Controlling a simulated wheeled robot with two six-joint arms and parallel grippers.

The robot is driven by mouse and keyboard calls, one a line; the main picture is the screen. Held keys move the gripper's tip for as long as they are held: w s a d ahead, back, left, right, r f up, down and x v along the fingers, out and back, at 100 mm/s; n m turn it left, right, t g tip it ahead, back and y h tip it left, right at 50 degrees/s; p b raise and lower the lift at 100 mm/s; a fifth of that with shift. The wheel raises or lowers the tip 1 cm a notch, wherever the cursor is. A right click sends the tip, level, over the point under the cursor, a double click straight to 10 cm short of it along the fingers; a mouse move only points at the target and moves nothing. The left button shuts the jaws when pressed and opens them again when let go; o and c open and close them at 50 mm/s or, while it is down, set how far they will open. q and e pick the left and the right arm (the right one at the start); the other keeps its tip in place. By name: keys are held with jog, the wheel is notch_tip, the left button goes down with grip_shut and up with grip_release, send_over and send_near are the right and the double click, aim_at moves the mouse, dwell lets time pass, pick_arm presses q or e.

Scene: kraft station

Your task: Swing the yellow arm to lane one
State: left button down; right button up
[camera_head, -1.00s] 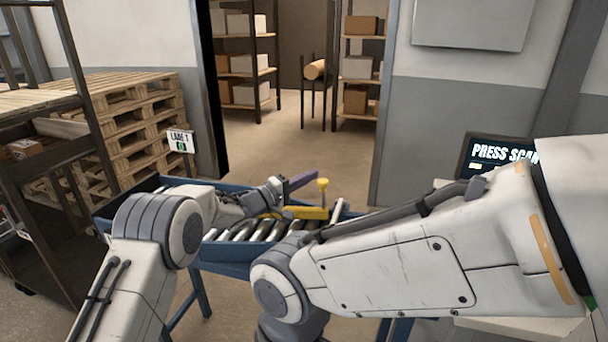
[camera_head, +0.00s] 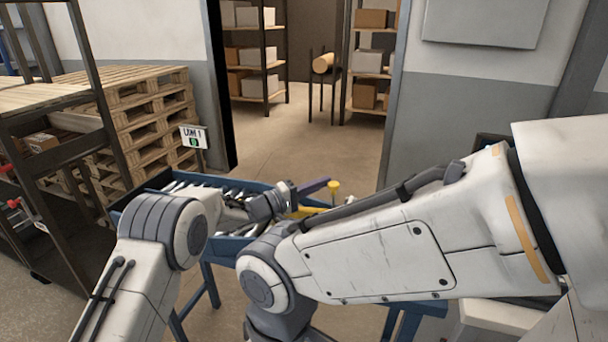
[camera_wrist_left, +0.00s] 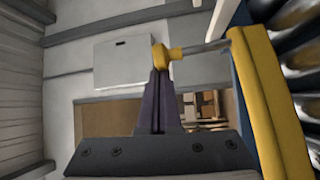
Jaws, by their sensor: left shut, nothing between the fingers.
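The yellow arm (camera_head: 305,211) lies over the blue-framed roller conveyor, partly hidden by my right arm. A post with a round yellow knob (camera_head: 334,185) stands up at its end. My left gripper (camera_head: 326,181) has purple fingers and is shut and empty, close beside the knob on its left. In the left wrist view the shut fingers (camera_wrist_left: 158,75) point toward the knob (camera_wrist_left: 161,57), and the yellow arm (camera_wrist_left: 268,100) runs along the right. Whether fingers and knob touch is unclear. The lane 1 sign (camera_head: 194,137) stands at the conveyor's far left. My right gripper is out of view.
The blue conveyor frame (camera_head: 232,250) is largely covered by my arms. Wooden pallets (camera_head: 150,110) and a dark rack (camera_head: 110,130) stand at left. A doorway opens behind onto shelves (camera_head: 265,70). A dark screen (camera_head: 490,142) is mostly hidden at right.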

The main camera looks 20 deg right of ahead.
pick_arm(q)
jog(key=s+a+m+g+p, duration=0.3)
jog(key=s+a+m+g, duration=0.1)
jog(key=s+a+g, duration=0.1)
jog(key=shift+s+f+g, duration=0.15)
jog(key=shift+s+g, duration=0.6)
jog(key=shift+g, duration=0.05)
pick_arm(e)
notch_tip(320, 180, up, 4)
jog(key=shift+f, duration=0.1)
pick_arm(q)
jog(key=shift+a, duration=0.1)
jog(key=shift+w, duration=0.1)
